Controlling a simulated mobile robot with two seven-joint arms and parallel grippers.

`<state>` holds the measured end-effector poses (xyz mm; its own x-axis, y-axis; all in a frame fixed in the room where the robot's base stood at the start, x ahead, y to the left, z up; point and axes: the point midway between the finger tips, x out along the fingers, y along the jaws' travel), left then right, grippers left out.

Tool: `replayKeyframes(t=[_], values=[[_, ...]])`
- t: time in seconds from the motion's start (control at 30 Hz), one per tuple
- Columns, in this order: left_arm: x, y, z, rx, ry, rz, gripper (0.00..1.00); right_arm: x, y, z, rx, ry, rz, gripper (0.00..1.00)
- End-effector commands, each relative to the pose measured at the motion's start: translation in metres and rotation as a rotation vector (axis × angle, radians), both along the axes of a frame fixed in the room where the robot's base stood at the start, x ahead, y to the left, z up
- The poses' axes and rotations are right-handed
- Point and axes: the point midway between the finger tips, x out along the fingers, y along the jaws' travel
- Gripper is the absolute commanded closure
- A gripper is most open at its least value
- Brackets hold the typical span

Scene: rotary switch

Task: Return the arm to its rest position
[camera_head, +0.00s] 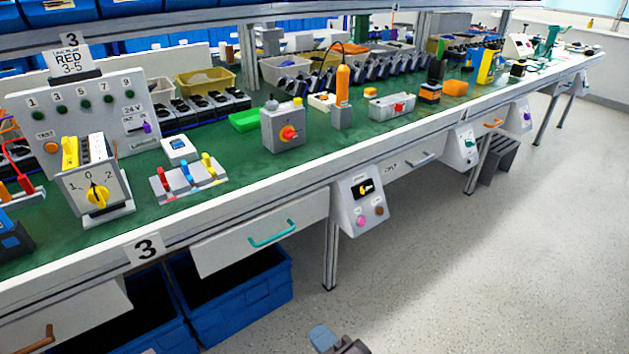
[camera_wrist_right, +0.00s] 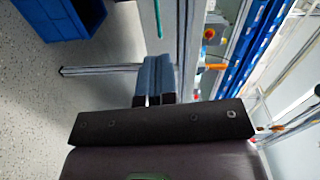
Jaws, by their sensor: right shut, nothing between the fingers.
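My right gripper (camera_head: 322,338) shows at the bottom edge of the head view, low over the floor and in front of the workbench, well away from it. Its blue-grey fingers (camera_wrist_right: 155,80) are together and empty in the right wrist view. I cannot tell for sure where the knob points. My left gripper is not in view.
The long green-topped workbench (camera_head: 230,213) runs from left to far right. A drawer with a teal handle (camera_head: 272,233) and a control box (camera_head: 361,204) sit at its front. Blue crates (camera_head: 240,295) stand below. The floor (camera_head: 480,270) at the right is clear.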

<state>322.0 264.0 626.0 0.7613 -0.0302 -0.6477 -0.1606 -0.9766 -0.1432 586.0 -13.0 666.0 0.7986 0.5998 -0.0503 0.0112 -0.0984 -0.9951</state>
Motion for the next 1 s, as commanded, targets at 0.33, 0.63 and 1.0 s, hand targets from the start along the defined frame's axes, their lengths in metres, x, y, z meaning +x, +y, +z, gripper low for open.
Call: replayKeyframes(t=[0.33,0.63,1.0], values=[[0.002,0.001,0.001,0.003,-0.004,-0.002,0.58,0.004,-0.094,-0.037,-0.265,-0.030,0.049,1.00],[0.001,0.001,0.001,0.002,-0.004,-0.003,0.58,0.014,-0.198,-0.047,-0.538,-0.062,0.101,1.00],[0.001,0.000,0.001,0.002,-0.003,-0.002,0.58,0.025,-0.275,-0.037,-0.742,-0.086,0.138,1.00]])
